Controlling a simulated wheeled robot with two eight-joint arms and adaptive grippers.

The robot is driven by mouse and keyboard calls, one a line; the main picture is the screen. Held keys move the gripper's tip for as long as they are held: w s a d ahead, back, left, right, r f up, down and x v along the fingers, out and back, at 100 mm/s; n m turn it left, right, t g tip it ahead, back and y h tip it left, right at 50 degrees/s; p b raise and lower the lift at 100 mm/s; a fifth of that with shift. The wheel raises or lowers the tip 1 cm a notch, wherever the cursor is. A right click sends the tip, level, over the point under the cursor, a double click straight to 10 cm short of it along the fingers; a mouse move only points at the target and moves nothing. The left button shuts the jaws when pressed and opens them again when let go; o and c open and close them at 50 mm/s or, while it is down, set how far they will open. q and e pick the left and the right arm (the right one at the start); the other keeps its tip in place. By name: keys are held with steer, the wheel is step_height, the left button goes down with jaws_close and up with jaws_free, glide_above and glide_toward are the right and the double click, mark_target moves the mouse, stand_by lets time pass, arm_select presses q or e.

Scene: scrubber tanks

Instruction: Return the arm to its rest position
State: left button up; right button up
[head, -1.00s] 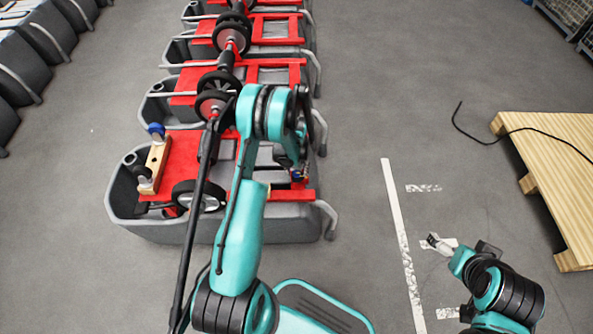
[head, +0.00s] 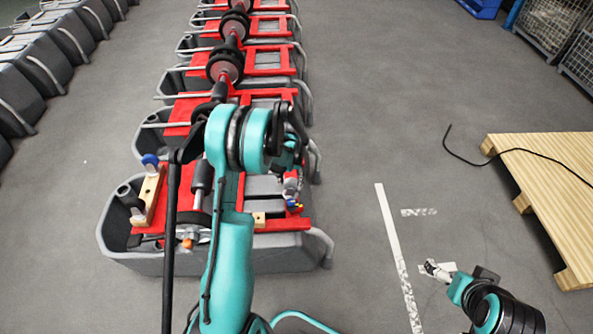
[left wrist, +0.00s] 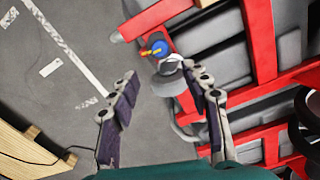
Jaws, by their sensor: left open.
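My left arm (head: 232,265) rises from the bottom of the head view and bends over the nearest scrubber tank (head: 160,262). My left gripper (head: 292,188) is partly hidden by the arm's own links, above the tank's right side. A small blue, yellow and red fitting (left wrist: 155,49) shows just beyond the fingertips; I cannot tell how far below. My right gripper (head: 436,270) is low at right over the floor, too small to tell its opening.
More grey tanks with red frames (head: 268,62) stretch away in a row. A second row of dark tanks (head: 40,70) stands at far left. A wooden pallet (head: 550,180) with a black cable lies at right. Wire cages (head: 555,25) stand at upper right. Floor between is clear.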

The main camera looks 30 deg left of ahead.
arm_select(q)
steer(key=s+d+r+t, duration=0.1)
steer(key=s+d+r, duration=0.15)
steer(key=r, duration=0.25)
steer(key=s+d+r+m+t, duration=0.1)
steer(key=d+r, duration=0.2)
steer(key=r, duration=0.3)
steer(key=s+d+r+t, duration=0.1)
steer(key=s+d+r, duration=0.15)
steer(key=r, duration=0.25)
steer(key=s+d+r+m+t, duration=0.1)
steer(key=s+d+r+t, duration=0.1)
steer(key=s, duration=0.5)
steer(key=s+d+r+m+t, duration=0.1)
steer(key=s+d+r+t, duration=0.1)
steer(key=s+d+r, duration=0.2)
steer(key=s+d, duration=0.2)
steer(key=s, duration=0.1)
steer(key=shift+r, duration=0.3)
steer(key=shift+d, duration=0.1)
